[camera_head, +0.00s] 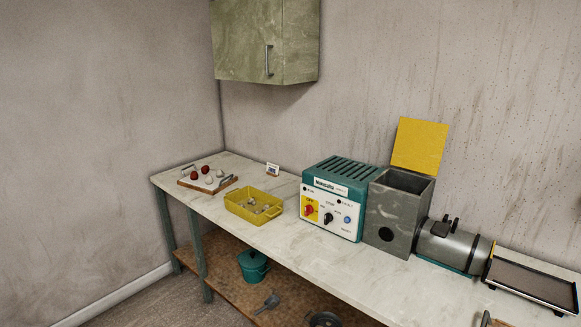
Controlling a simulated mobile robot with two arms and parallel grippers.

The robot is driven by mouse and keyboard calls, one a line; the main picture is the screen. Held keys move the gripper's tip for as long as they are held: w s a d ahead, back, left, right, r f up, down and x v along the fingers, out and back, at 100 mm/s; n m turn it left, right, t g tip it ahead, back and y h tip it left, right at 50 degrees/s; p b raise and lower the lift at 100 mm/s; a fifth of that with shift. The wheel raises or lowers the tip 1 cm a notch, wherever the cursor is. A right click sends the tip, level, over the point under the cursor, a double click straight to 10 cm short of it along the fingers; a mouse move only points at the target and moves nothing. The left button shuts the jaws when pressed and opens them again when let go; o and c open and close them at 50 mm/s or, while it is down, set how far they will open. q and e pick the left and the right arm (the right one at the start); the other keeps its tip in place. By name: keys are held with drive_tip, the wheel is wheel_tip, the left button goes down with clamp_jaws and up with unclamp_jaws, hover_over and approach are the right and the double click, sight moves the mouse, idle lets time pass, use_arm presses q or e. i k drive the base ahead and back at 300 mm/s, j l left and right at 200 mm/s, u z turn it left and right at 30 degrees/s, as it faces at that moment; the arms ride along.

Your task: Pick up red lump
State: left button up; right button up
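Two dark red lumps sit on a small white-topped wooden tray (184,182) at the far left end of the workbench. One red lump (205,169) is towards the back, and the other red lump (193,176) is nearer the tray's left side. Two pale lumps sit beside them, one pale lump (220,173) at the right and one pale lump (208,180) nearer the front. Neither of my grippers shows in the head view.
A yellow bin (245,213) holding small pale pieces stands right of the tray. Further right are a teal control box (335,200), a grey open box (395,215) with a raised yellow lid (419,146), a metal cylinder (452,247) and a dark flat tray (535,283). A cabinet (265,40) hangs above.

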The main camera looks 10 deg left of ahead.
sight(194, 176)
drive_tip(key=i+j, duration=0.2)
drive_tip(key=j, duration=0.15)
drive_tip(key=i+j+z, duration=0.1)
drive_tip(key=i+j, duration=0.35)
drive_tip(key=j, duration=0.3)
drive_tip(key=i+j, duration=0.2)
drive_tip(key=j, duration=0.15)
drive_tip(key=i+j+z, duration=0.1)
drive_tip(key=j, duration=0.3)
drive_tip(key=i+j, duration=0.25)
drive_tip(key=j, duration=0.15)
drive_tip(key=i+j+z, duration=0.1)
drive_tip(key=j, duration=0.25)
drive_tip(key=i, duration=0.1)
